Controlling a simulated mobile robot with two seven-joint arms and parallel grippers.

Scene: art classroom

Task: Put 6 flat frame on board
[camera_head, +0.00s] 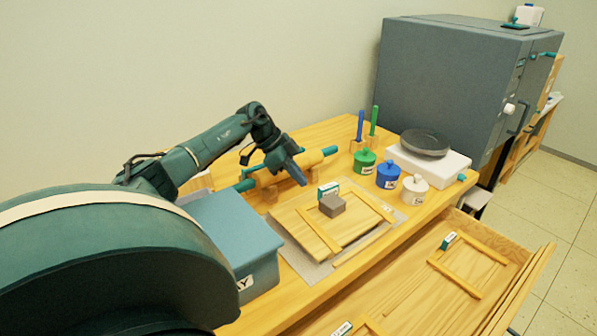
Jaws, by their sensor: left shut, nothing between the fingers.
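A wooden board (295,216) lies on a grey mat (297,261) on the table. Light wooden strips (371,205), a grey block (332,205) and a small green-and-white tag (328,189) are on it. A flat wooden frame (455,278) with a similar tag (449,240) lies in the open drawer. Part of another frame (372,326) shows at the bottom edge, cut off. Tag writing is too small to read. My left gripper (300,180) is shut and empty, above the rolling pin, behind the board. My right gripper is out of view.
A wooden rolling pin (311,159) with teal handles lies behind the board. A blue-grey box (232,230) stands left. Green (364,161), blue (387,176) and white (413,189) jars and a scale (429,168) stand right. The open drawer (410,292) juts out in front.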

